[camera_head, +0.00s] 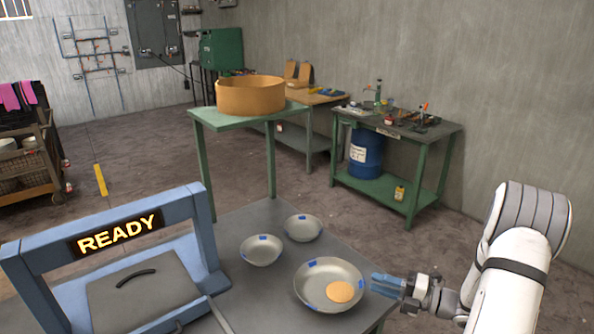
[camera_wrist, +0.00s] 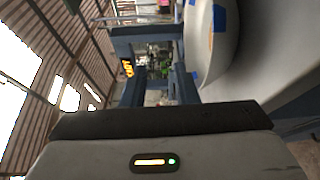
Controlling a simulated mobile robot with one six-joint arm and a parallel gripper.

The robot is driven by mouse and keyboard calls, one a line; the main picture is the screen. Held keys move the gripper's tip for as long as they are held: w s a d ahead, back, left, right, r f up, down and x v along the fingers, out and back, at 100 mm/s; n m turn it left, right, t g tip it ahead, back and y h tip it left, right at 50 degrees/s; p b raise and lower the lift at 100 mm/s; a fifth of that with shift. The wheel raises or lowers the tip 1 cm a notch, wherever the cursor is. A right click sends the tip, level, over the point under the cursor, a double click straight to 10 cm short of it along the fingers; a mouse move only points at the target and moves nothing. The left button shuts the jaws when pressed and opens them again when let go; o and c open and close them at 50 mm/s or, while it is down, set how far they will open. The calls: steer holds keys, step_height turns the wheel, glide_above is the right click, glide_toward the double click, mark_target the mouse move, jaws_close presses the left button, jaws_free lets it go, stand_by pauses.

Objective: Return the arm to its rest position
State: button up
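My gripper (camera_head: 388,285) has blue fingers and is beside the right rim of a large metal bowl (camera_head: 329,284). This bowl has blue tape on its rim and a round tan disc (camera_head: 340,292) lying in it. In the wrist view the bowl's curved side (camera_wrist: 220,60) is close, at upper right. Two smaller bowls with blue tape, one at left (camera_head: 261,250) and one behind (camera_head: 303,228), stand on the same grey table.
A blue frame with a lit READY sign (camera_head: 118,234) stands over a grey handled panel (camera_head: 143,292) at left. Behind is a green table (camera_head: 225,120) with a large tan round tub (camera_head: 251,95). A green workbench (camera_head: 410,128) stands at back right. Floor right of the grey table is clear.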

steer(key=s+a+r+n+g+h, duration=0.35)
steer(key=s+a+n+g, duration=0.2)
steer(key=n, duration=0.45)
steer(key=s+a+r+n+g+h, duration=0.2)
steer(key=s+a+r+n+g, duration=0.3)
steer(key=n, duration=0.5)
steer(key=s+r+n+t+h, duration=0.2)
steer(key=s+n+h, duration=0.3)
steer(key=n, duration=0.5)
steer(key=s+d+r+n+t+h, duration=0.1)
steer(key=s+r+n+h, duration=0.3)
steer(key=n, duration=0.7)
steer(key=shift+s+t+h, duration=0.55)
steer(key=shift+s+t, duration=0.3)
steer(key=shift+s, duration=0.15)
